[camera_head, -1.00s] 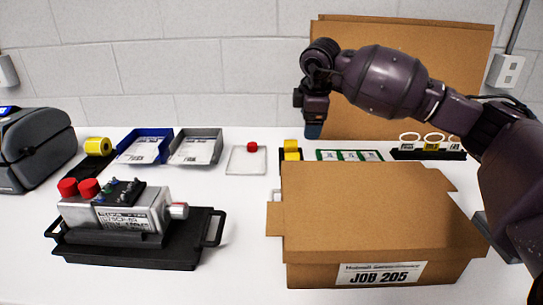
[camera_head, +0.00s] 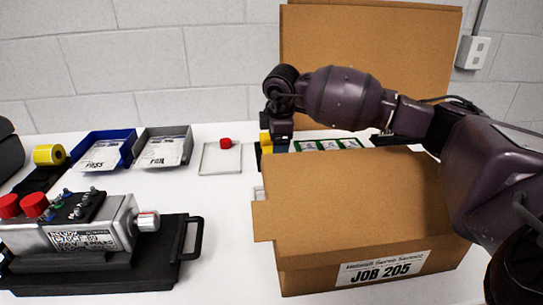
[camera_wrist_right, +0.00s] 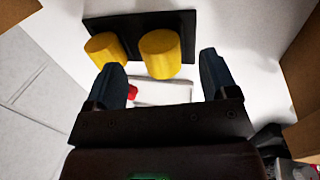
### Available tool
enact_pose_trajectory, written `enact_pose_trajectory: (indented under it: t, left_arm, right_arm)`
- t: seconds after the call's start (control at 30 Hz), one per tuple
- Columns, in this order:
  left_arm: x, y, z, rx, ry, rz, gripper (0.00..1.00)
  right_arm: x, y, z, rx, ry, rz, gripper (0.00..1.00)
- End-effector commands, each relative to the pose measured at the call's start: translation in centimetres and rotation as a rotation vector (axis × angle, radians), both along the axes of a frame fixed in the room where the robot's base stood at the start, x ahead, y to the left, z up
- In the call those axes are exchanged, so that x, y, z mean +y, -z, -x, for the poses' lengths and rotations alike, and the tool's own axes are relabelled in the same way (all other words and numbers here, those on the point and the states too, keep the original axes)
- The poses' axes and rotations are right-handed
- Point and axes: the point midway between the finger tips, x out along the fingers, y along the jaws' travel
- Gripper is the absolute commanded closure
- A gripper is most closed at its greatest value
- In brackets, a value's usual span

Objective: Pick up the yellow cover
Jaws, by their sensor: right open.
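Two yellow cylindrical covers stand on a black holder (camera_wrist_right: 130,28): a right one (camera_wrist_right: 160,54) and a left one (camera_wrist_right: 106,48) in the wrist view. In the head view a yellow cover (camera_head: 265,140) shows partly, behind the box and beside my gripper. My right gripper (camera_head: 281,146) is open and empty, pointing down near the covers. In the wrist view its dark blue fingers (camera_wrist_right: 160,70) stand apart, with the right cover between them in the picture and the left cover partly behind the left finger. Whether either finger touches a cover cannot be told. My left gripper is out of view.
A clear plate with a red knob (camera_head: 225,143), a grey tray (camera_head: 165,148) and a blue tray (camera_head: 104,150) are to the left. A metal unit (camera_head: 80,230) sits on a black base.

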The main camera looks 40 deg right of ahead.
Motion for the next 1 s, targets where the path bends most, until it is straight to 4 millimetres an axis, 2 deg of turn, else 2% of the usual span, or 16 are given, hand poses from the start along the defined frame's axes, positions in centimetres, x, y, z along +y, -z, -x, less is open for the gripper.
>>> enact_pose_trajectory:
  t: [0.03,0.23,0.53,0.87,0.9,1.0]
  left_arm:
    - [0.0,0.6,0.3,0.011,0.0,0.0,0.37]
    - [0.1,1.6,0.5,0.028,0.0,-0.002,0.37]
    - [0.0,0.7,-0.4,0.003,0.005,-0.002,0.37]
    - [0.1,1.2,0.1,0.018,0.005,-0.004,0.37]
    - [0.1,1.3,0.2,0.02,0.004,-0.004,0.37]
    - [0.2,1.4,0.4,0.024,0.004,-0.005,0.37]
  right_arm:
    - [-0.1,1.2,-0.2,0.009,0.0,0.0,0.21]
    - [-0.5,4.0,-0.8,0.012,0.001,0.0,0.21]
    - [-0.6,4.1,-1.0,0.001,0.0,0.0,0.21]
    - [-0.6,4.1,-1.0,0.002,0.0,0.0,0.7]
    - [-0.6,4.1,-1.0,0.002,0.0,0.0,0.73]
    - [-0.6,4.1,-1.0,0.002,0.0,0.0,0.74]
